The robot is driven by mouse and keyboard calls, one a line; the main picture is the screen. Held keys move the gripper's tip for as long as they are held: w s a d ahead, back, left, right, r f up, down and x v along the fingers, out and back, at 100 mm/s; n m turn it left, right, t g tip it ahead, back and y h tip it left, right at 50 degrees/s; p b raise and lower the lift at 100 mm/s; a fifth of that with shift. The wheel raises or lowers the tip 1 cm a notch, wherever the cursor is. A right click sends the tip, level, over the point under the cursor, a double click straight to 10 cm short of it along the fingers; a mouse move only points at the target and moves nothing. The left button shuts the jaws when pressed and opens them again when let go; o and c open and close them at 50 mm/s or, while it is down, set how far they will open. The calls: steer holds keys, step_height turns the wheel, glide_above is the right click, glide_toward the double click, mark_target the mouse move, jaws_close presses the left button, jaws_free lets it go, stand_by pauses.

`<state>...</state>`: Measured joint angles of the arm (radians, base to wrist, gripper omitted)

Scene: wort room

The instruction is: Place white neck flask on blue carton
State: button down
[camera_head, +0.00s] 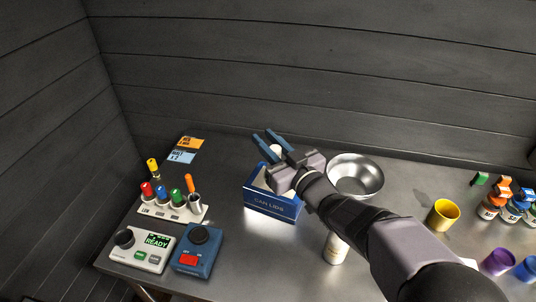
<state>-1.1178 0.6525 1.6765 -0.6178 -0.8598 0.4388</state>
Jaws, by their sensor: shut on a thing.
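The blue carton (272,205), lettered "CAN LIDS", stands open on the metal table, left of the steel bowl.
A steel bowl (356,176) stands close right of the carton. A rack (170,210) of colour-topped flasks, a READY device (142,248) and a blue control box (198,250) are left. A pale bottle (335,249) is beside my arm; a yellow cup (443,215) is right.

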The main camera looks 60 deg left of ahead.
steer(key=shift+f+p, duration=0.4)
steer(key=shift+f, duration=1.7)
steer(key=shift+f, duration=0.2)
steer(key=c, duration=1.5)
jaws_free()
steer(key=shift+c, duration=0.2)
